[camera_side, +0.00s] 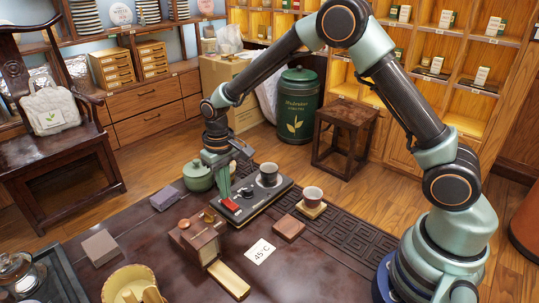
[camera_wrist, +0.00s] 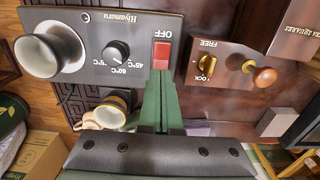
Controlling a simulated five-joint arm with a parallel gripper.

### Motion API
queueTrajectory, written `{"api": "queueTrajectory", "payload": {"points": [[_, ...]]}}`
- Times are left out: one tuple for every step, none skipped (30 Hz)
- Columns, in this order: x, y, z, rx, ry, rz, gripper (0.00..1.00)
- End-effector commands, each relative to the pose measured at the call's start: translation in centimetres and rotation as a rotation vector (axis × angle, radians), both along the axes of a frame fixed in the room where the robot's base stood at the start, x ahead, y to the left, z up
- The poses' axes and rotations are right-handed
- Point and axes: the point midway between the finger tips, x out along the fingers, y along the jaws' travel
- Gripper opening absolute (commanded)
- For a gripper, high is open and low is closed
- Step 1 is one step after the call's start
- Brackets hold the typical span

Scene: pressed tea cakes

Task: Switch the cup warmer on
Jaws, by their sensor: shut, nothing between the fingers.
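The dark cup warmer (camera_side: 252,208) lies on the table with a cup (camera_side: 268,174) on its far end. Its red rocker switch (camera_side: 230,204) is at the near end; in the wrist view the switch (camera_wrist: 162,54) has the word OFF beside it. Which way the rocker is tipped I cannot tell. A black dial (camera_wrist: 117,52) with temperature marks sits between switch and cup. My gripper (camera_side: 225,197) is shut and empty, pointing down at the switch end. In the wrist view my fingertips (camera_wrist: 160,78) are right at the switch's edge; contact is unclear.
A wooden box (camera_side: 187,238) with a knob and a FREE/LOCK latch (camera_wrist: 205,65) stands close beside the switch end. A 45°C card (camera_side: 260,251), a brown block (camera_side: 289,228) and a small cup (camera_side: 312,194) are nearby. A green teapot (camera_side: 197,176) stands behind.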

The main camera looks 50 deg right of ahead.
Motion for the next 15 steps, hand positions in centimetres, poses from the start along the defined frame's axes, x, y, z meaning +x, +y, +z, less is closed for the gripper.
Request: {"api": "queueTrajectory", "payload": {"points": [[-0.01,0.00,-0.09,0.000,0.000,0.000,0.00],[0.00,0.00,-0.13,0.000,0.000,0.000,0.00],[0.00,0.00,-0.18,0.000,0.000,0.000,0.00],[0.00,0.00,-0.22,0.000,0.000,0.000,0.00],[0.00,0.00,-0.26,0.000,0.000,0.000,0.00],[0.01,0.00,-0.31,0.000,0.000,0.000,0.00],[0.01,0.00,-0.36,0.000,0.000,0.000,0.00],[0.01,0.00,-0.40,0.000,0.000,0.000,0.00],[0.01,0.00,-0.45,0.000,0.000,0.000,0.00],[0.01,0.00,-0.49,0.000,0.000,0.000,0.00],[0.01,0.00,-0.54,0.000,0.000,0.000,0.00],[0.01,0.00,-0.60,0.000,0.000,0.000,0.00],[0.01,0.00,-0.64,0.000,0.000,0.000,0.00],[0.01,0.00,-0.68,0.000,0.000,0.000,0.00],[0.01,0.00,-0.74,0.000,0.000,0.000,0.00]]}}
